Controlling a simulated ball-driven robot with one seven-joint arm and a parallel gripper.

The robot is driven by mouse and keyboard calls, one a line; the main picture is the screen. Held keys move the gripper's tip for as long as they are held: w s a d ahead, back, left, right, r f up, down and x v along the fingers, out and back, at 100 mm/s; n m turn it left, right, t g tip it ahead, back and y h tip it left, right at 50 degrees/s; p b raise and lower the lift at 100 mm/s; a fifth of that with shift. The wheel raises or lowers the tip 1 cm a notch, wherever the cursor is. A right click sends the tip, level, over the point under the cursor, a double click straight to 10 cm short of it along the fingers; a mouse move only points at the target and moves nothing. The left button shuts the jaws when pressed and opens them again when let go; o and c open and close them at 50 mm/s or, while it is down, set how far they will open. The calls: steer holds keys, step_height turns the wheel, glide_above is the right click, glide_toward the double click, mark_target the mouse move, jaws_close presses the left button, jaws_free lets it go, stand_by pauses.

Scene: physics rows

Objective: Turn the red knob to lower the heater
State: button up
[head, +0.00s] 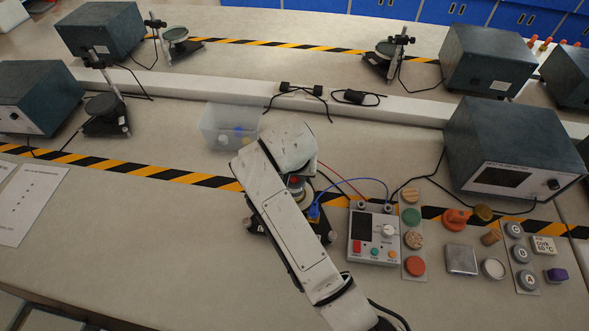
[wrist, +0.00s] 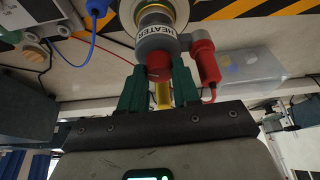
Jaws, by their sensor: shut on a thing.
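The red knob (wrist: 158,66) sits at the near end of a grey cylinder labelled HEATER (wrist: 155,42) in the wrist view. The green fingers of my gripper (wrist: 157,74) are on either side of the knob and shut on it. A yellow piece (wrist: 163,96) shows between the fingers behind the knob. A pale round plate (wrist: 160,10) is at the cylinder's far end. In the head view my arm (head: 290,210) covers most of the heater and my gripper. Only a little of the stand's dark base (head: 322,234) shows beside the arm.
A red handle (wrist: 206,64) with a red wire is close to the right finger. A clear bin (head: 226,125) stands behind the arm. A control box (head: 374,236) with red and blue wires is to the right, beside coloured discs. A dark power unit (head: 515,145) stands at the right.

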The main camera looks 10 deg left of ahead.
steer(key=shift+r, duration=0.1)
stand_by(0.3)
steer(key=o, duration=0.8)
steer(key=shift+c, duration=0.2)
steer(key=b+v, duration=0.1)
steer(key=v, duration=0.9)
steer(key=shift+s+r+b, duration=0.2)
steer(key=shift+r+b, duration=0.1)
steer(key=shift+b, duration=0.1)
